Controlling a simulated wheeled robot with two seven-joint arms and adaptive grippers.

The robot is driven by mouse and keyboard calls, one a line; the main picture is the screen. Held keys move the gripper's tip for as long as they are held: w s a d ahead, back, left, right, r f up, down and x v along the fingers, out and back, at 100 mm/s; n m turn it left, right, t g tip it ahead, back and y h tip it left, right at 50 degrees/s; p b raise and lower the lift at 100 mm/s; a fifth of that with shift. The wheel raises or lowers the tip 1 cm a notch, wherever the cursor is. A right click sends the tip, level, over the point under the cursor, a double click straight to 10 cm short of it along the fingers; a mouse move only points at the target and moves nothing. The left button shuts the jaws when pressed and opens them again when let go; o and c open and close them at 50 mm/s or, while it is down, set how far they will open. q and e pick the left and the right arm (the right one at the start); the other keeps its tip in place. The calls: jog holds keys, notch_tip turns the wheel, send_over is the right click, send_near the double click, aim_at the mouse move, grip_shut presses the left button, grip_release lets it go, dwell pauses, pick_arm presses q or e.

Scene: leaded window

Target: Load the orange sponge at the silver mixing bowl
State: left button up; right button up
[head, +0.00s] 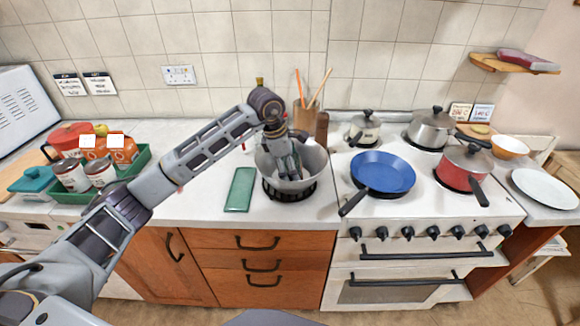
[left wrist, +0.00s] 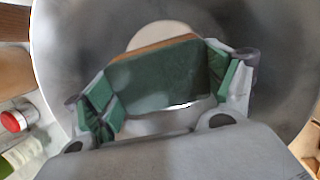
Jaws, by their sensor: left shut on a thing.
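The silver mixing bowl (head: 313,163) stands on a dark round base on the counter, and its inner wall (left wrist: 75,45) fills much of the left wrist view. My left gripper (head: 291,172) points down inside the bowl. In the left wrist view its fingers (left wrist: 168,90) are shut on the sponge (left wrist: 160,77), which shows a dark green face and a thin orange edge at the top. A pale rounded shape (left wrist: 160,33) lies behind the sponge in the bowl; I cannot tell what it is. The sponge is hardly visible in the head view. My right gripper is not in view.
A flat green rectangle (head: 239,190) lies left of the bowl. A green tray (head: 136,172) with cans and boxes is further left. A blue pan (head: 383,172) and several pots stand on the stove at right. A utensil holder (head: 304,116) and a brown bottle (head: 322,130) stand behind the bowl.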

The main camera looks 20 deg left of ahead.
pick_arm(q)
jog(key=shift+r, duration=0.45)
jog(key=shift+r+p, duration=0.4)
jog(key=shift+p, duration=0.05)
jog(key=shift+r+p, duration=0.45)
jog(key=shift+r, duration=0.35)
jog(key=shift+r+p, duration=0.3)
jog(key=shift+r, duration=0.3)
jog(key=shift+r+p, duration=0.45)
jog(key=shift+r, duration=0.35)
jog(key=shift+r+p, duration=0.55)
jog(key=shift+r, duration=0.45)
jog(key=shift+r+p, duration=0.3)
jog(key=shift+r, duration=0.3)
notch_tip(320, 180, up, 3)
jog(key=shift+f+p, duration=0.15)
jog(key=shift+p, duration=0.55)
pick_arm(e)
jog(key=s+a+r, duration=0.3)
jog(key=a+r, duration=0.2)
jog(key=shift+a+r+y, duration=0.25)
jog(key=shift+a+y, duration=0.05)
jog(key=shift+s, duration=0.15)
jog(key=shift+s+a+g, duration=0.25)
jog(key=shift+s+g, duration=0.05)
